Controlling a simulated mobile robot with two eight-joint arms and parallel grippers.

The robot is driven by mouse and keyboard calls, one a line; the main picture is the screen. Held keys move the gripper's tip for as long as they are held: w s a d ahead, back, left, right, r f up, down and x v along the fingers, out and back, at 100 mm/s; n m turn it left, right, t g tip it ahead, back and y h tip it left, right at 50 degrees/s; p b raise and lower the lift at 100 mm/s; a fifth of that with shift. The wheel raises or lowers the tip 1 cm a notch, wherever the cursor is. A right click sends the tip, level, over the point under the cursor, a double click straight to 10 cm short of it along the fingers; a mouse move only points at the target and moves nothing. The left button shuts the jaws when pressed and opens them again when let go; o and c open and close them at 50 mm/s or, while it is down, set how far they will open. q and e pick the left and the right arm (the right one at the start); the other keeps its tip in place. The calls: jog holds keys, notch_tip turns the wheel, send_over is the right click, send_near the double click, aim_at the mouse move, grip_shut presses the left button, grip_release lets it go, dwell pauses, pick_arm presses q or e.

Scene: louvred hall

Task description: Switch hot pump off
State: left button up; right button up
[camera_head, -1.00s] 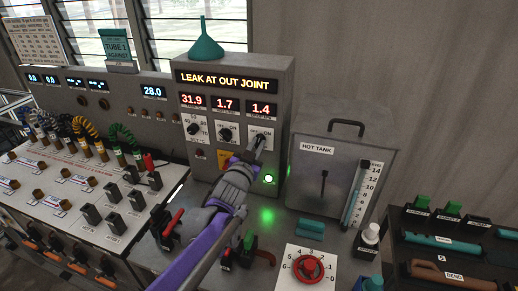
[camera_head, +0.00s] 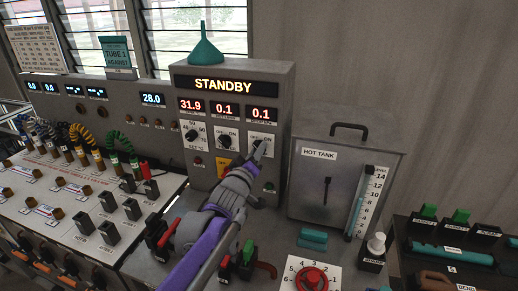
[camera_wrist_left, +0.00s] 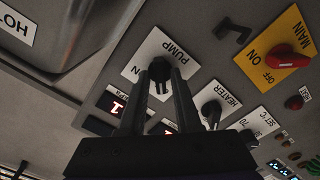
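The hot pump switch is a black rotary knob on a white plate (camera_head: 268,153), on the front of the grey control cabinet. In the left wrist view the knob (camera_wrist_left: 160,68) sits on the plate marked PUMP (camera_wrist_left: 174,48). My left gripper (camera_head: 260,148) reaches up to the knob. In the wrist view its dark fingers (camera_wrist_left: 162,84) stand apart on either side of the knob, partly hiding it, and which way it points is unclear. The cabinet's banner (camera_head: 224,85) reads STANDBY. The displays below read 31.9, 0.1 and 0.1. My right gripper is out of view.
The heater knob (camera_head: 227,139) is left of the pump plate; it also shows in the wrist view (camera_wrist_left: 211,112). A red main switch (camera_wrist_left: 287,58) is on a yellow plate. The hot tank (camera_head: 330,175) stands close on the right.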

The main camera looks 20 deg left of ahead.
pick_arm(q)
jog(key=shift+o, duration=1.1)
jog(key=s, duration=0.7)
jog(key=shift+a, duration=0.1)
jog(key=s, duration=1)
jog(key=shift+s+a, duration=0.2)
jog(key=shift+s, duration=0.2)
